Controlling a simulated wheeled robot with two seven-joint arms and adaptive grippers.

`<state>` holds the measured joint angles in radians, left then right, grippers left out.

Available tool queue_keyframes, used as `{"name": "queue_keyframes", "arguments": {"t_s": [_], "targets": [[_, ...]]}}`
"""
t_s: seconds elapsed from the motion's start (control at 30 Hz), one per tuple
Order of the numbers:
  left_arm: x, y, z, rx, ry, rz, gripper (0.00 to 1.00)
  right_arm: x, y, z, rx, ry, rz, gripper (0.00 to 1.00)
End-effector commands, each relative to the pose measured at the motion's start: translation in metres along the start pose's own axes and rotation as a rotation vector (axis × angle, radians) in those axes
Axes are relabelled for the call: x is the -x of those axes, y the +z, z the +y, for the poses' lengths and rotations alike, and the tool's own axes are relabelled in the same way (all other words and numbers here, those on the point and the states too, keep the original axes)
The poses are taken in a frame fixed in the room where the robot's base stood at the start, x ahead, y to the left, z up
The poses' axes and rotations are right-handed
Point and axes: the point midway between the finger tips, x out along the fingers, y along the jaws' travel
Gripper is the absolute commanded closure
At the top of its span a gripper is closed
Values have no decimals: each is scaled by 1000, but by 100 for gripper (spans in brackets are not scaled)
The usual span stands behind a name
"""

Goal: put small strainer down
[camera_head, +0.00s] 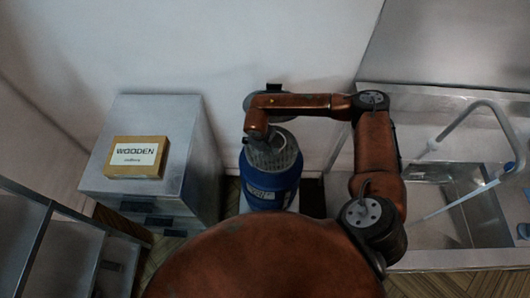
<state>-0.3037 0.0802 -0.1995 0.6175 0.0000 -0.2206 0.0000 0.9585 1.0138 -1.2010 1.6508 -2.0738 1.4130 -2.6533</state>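The small strainer appears to be the grey mesh basket (284,158) at the top of a blue container (270,195) in the head view. My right arm reaches over from the right, and its gripper (262,138) points down at the basket's far left part. The fingertips are too small and dark to show whether they grip the basket or only touch it. I cannot tell whether the basket rests in the container or hangs just over its mouth. My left gripper is not in view.
A grey cabinet (190,160) stands left of the container, with a yellow box labelled WOODEN (137,157) on top. Open metal shelving (70,250) is at the lower left. A sink with a tall faucet (495,115) is at the right. A wall is close behind.

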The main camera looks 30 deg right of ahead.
Motion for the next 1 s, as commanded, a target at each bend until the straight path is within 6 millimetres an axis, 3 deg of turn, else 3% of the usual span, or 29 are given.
{"name": "queue_keyframes", "arguments": {"t_s": [0.23, 0.43, 0.8, 1.0], "targets": [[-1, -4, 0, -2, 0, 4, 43, -13, -11, -2, -1, -1, 0, 100], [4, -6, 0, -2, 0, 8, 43, -39, -10, -8, -2, -1, -2, 100], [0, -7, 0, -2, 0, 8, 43, -46, -10, -9, -1, 0, 0, 100], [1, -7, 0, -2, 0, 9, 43, -45, -10, -9, -1, 0, -1, 86]]}}
